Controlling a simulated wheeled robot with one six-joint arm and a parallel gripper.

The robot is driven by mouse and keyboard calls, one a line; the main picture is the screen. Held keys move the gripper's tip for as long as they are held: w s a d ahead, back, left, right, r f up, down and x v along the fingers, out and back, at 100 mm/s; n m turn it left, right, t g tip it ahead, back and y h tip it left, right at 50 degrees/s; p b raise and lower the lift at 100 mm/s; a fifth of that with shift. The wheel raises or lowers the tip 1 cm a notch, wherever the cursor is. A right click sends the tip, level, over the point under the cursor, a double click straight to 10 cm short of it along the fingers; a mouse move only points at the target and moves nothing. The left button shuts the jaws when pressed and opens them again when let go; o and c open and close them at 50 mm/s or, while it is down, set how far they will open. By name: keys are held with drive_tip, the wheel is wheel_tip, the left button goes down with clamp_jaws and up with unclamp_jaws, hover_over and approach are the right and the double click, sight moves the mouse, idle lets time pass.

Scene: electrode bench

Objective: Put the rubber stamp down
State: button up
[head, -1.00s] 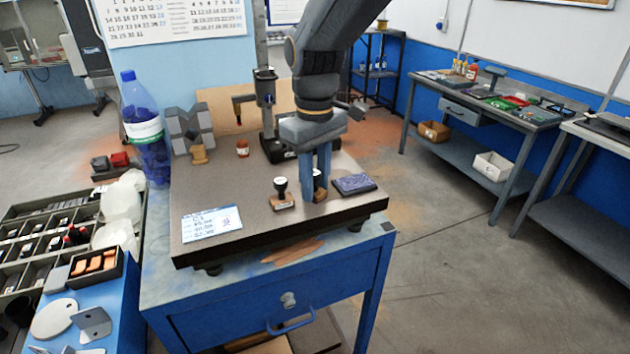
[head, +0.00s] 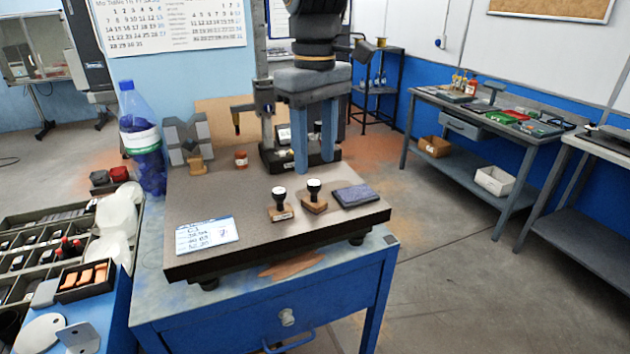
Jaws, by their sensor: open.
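Two rubber stamps with black knobs and wooden bases stand upright on the dark surface plate (head: 190,262). The left stamp (head: 280,206) and the right stamp (head: 314,197) are close together but apart. A dark purple ink pad (head: 357,195) lies to the right of them. A white card (head: 207,234) with handwriting and a small mark lies at the left front of the plate. My gripper (head: 315,167) is raised above and behind the stamps, fingers pointing down and apart, with nothing between them.
The plate's middle left is clear. A parts tray (head: 84,279) sits at the lower left.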

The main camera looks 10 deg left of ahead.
sight(316, 183)
drive_tip(key=shift+r+b, duration=0.3)
drive_tip(key=shift+r, duration=1.3)
drive_tip(key=s+d+f+m+t+p, duration=0.1)
drive_tip(key=d+f+m+p, duration=0.15)
drive_tip(key=d+f, duration=0.5)
drive_tip(key=s+d+f+m+p, duration=0.1)
drive_tip(key=d+f+m, duration=0.3)
drive_tip(key=d, duration=0.7)
drive_tip(key=s+d+f+m+b, duration=0.2)
drive_tip(key=s+d+f+m, duration=0.2)
drive_tip(key=s+d+f, duration=0.3)
wheel_tip(316, 183, down, 4)
drive_tip(key=d, duration=0.2)
drive_tip(key=shift+d+r+t, duration=0.15)
drive_tip(key=shift+d+t, duration=0.15)
